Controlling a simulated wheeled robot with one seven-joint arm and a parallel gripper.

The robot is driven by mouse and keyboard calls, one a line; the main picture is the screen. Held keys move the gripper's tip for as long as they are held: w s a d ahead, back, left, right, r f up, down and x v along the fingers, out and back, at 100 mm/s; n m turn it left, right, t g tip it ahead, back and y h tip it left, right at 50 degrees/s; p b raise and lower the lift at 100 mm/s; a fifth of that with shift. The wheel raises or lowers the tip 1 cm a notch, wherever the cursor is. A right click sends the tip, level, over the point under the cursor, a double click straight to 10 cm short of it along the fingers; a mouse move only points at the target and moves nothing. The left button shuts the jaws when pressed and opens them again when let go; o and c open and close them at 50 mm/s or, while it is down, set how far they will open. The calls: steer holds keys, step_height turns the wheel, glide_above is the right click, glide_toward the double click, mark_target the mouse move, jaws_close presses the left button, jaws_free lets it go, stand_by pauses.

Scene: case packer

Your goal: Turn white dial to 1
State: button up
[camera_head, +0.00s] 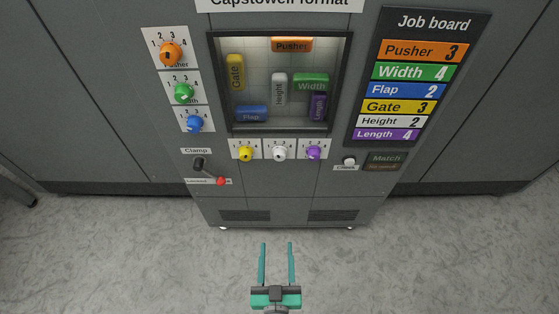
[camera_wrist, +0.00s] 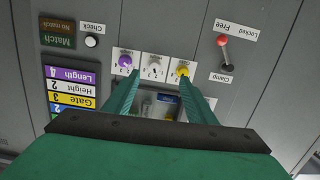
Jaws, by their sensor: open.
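The white dial (camera_head: 279,153) sits on a white numbered plate below the window, between the yellow dial (camera_head: 246,153) and the purple dial (camera_head: 313,152). In the wrist view, which is upside down, the white dial (camera_wrist: 154,71) lies between the two fingers. Its exact setting is too small to read. My gripper (camera_head: 276,246) is open and empty, with its two teal fingers pointing at the machine from below, apart from the dial. The gripper (camera_wrist: 161,78) also shows in the wrist view.
Orange (camera_head: 171,54), green (camera_head: 183,93) and blue (camera_head: 194,123) dials run down the left side. A red-knobbed clamp lever (camera_head: 210,172) sits at lower left. A check button (camera_head: 349,161) is at right, below the job board (camera_head: 388,22). The floor in front is clear.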

steer(key=t, duration=0.1)
glide_toward(279, 159)
steer(key=w, duration=0.9)
steer(key=c, duration=1)
